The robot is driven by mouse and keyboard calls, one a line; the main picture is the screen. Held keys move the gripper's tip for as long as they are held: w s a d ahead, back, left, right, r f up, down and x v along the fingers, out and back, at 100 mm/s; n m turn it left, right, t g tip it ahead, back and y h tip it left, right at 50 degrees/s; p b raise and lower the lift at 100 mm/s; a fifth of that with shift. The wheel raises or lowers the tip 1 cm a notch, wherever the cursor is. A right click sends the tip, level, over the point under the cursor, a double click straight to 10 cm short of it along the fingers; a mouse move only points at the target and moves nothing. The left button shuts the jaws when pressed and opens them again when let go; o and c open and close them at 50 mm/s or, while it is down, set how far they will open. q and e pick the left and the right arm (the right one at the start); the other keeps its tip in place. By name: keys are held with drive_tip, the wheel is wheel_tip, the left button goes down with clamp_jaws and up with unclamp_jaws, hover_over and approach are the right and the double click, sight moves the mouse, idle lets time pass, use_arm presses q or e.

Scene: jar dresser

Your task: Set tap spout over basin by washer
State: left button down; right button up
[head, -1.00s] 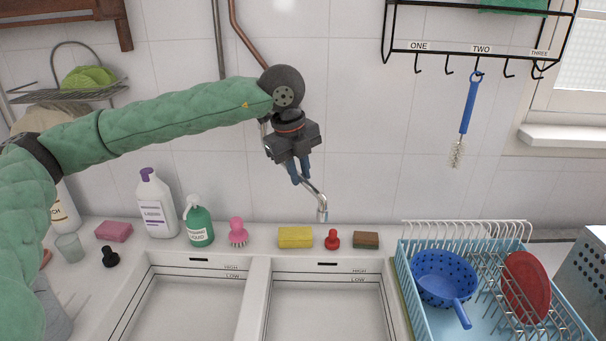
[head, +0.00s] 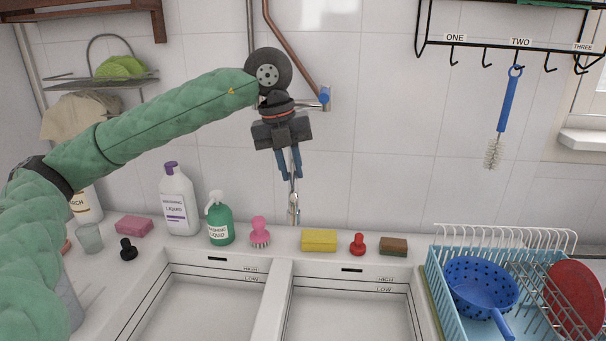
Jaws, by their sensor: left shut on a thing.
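The metal tap spout (head: 293,206) hangs from the wall pipe, with its mouth in front of the wall. In the picture its mouth lines up roughly with the divider (head: 268,300) between two white basins. My left gripper (head: 290,174) is shut on the spout from above, with its blue fingers around it. The left basin (head: 205,305) and right basin (head: 350,312) both have HIGH and LOW lines and look empty. No washer is recognisable in view. The right gripper is not in view.
On the back ledge stand washing liquid bottles (head: 179,205) (head: 221,225), a pink brush (head: 260,233), a yellow sponge (head: 319,240), a red plug (head: 358,244) and a brown sponge (head: 393,246). A dish rack (head: 437,275) with a blue colander (head: 480,285) stands right.

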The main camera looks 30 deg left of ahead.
use_arm(q)
drive_tip(key=shift+s+a+m+b, duration=0.3)
drive_tip(key=shift+a+m+b, duration=0.1)
drive_tip(key=shift+a, duration=0.25)
drive_tip(key=shift+s+a+m+b, duration=0.3)
drive_tip(key=shift+a+m, duration=0.1)
drive_tip(key=shift+a, duration=0.25)
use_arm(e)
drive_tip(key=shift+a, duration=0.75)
use_arm(q)
drive_tip(key=c, duration=1.4)
unclamp_jaws()
drive_tip(key=shift+o, duration=0.2)
